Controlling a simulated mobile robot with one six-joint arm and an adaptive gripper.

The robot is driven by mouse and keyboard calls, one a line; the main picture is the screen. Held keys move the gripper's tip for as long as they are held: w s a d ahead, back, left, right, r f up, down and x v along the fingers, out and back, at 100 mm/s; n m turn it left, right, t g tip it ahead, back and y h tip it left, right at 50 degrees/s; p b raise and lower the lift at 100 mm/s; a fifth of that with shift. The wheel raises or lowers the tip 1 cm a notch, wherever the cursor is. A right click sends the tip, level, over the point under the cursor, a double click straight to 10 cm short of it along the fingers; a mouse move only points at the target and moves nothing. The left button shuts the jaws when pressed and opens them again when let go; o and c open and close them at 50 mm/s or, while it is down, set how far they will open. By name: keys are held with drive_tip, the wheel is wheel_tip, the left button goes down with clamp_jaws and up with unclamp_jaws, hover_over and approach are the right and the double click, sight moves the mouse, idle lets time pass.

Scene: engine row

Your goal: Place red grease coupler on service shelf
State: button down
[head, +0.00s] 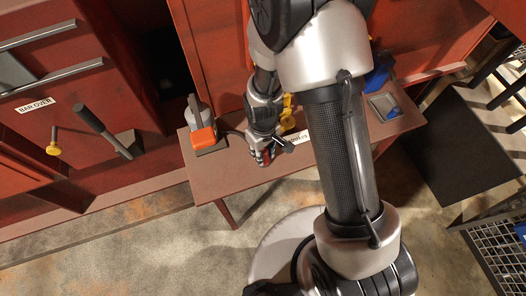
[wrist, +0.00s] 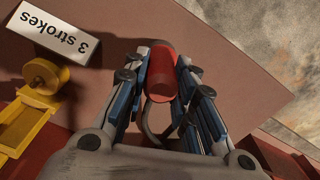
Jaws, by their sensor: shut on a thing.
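The red grease coupler (wrist: 160,70) is a small red cylinder between the two fingers of my gripper (wrist: 160,85) in the wrist view. The fingers are shut on it from both sides. A thin dark hose (wrist: 155,125) curves below it between the fingers. In the head view my gripper (head: 262,154) is over the front part of the reddish-brown service shelf (head: 230,170), with a bit of red showing at its tips. I cannot tell whether the coupler touches the shelf.
A grey canister with an orange block (head: 203,137) stands at the shelf's left. A yellow part (head: 289,112) and a "3 strokes" label (wrist: 65,35) are close to my gripper. A grey tray (head: 383,106) with a blue item lies at the right. The shelf's front edge is near.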

drive_tip(key=c, duration=1.8)
unclamp_jaws()
drive_tip(key=shift+f, duration=0.15)
drive_tip(key=o, duration=0.5)
